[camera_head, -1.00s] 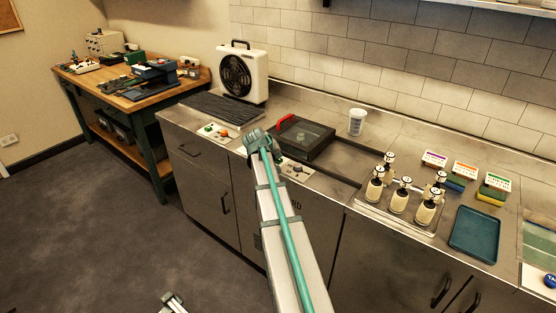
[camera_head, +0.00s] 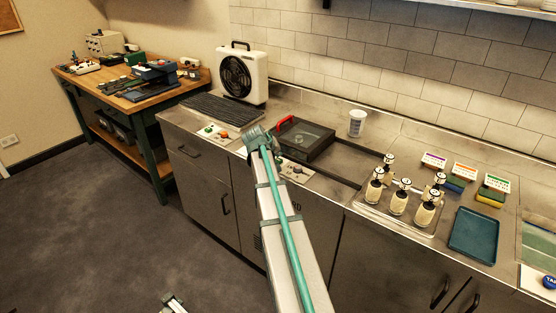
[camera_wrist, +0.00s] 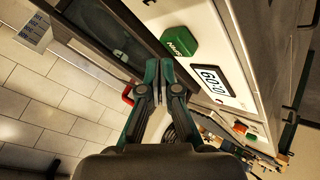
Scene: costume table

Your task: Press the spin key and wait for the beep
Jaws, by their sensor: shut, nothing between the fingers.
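The green spin key (camera_wrist: 180,43) sits on a pale control panel in the wrist view, its label turned over. Beside it is a display (camera_wrist: 212,82) with dark digits, which I cannot read for sure. My gripper (camera_wrist: 159,68) is shut and empty, its tips close to the spin key's left in the picture; I see no clear contact. In the head view my arm's wrist covers the gripper and the spin key.
A dark lidded unit (camera_head: 309,143) with a red handle (camera_head: 284,123) stands just behind my wrist. A fan (camera_head: 242,72) is left of it, a white cup (camera_head: 356,122) right. Pump bottles (camera_head: 399,200) and a blue tray (camera_head: 474,234) stand further right.

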